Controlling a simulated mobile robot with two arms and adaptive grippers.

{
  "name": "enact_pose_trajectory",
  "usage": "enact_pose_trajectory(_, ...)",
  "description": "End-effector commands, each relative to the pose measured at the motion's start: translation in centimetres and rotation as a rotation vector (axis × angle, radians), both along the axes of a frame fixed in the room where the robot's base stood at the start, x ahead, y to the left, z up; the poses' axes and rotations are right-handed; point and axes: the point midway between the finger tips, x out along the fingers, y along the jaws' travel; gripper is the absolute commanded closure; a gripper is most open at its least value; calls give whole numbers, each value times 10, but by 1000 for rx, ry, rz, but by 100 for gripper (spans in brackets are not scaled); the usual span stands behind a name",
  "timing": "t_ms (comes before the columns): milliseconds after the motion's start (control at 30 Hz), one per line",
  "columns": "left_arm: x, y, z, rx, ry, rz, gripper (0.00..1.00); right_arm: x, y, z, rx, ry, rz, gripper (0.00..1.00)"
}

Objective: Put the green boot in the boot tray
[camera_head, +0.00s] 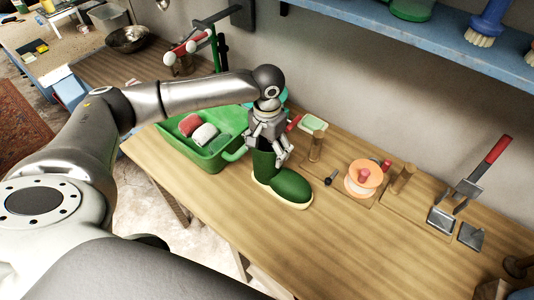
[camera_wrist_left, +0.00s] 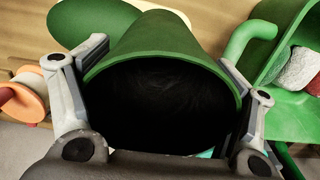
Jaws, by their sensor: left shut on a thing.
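The green boot (camera_head: 288,185), with a pale sole, is upright over the wooden table, its toe towards the lower right. I cannot tell whether its sole touches the wood. My left gripper (camera_head: 266,142) is shut on the top of the shaft. In the left wrist view the boot (camera_wrist_left: 165,45) has its dark opening facing the camera, with fingers of my left gripper (camera_wrist_left: 160,100) on both sides. A green handled container (camera_head: 207,161) with red and pale items stands left of the boot. I cannot tell any boot tray for sure. My right gripper is out of view.
An orange-rimmed spool (camera_head: 363,179), wooden posts and a red-handled hand tool (camera_head: 484,165) are to the right along the wall. A blue shelf (camera_head: 430,38) overhangs the back.

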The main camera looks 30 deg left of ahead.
Motion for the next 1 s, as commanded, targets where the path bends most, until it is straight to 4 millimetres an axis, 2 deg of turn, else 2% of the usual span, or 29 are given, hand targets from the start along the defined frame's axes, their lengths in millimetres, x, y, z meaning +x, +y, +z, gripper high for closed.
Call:
enact_pose_trajectory(100, 0, 1, -13, 1, 3, 0, 84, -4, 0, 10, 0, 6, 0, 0)
enact_pose_trajectory(233, 1, 0, -27, 0, 0, 0, 84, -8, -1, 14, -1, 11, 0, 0)
enact_pose_trajectory(567, 1, 0, -31, 0, -2, 0, 84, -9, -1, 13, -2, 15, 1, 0)
enact_pose_trajectory(600, 0, 1, -33, 1, 1, 0, 17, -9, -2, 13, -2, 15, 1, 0)
enact_pose_trajectory(733, 0, 1, -33, 1, 1, 0, 0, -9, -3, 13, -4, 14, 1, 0)
enact_pose_trajectory(1000, 0, 1, -33, 1, 1, 0, 0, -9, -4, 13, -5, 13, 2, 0)
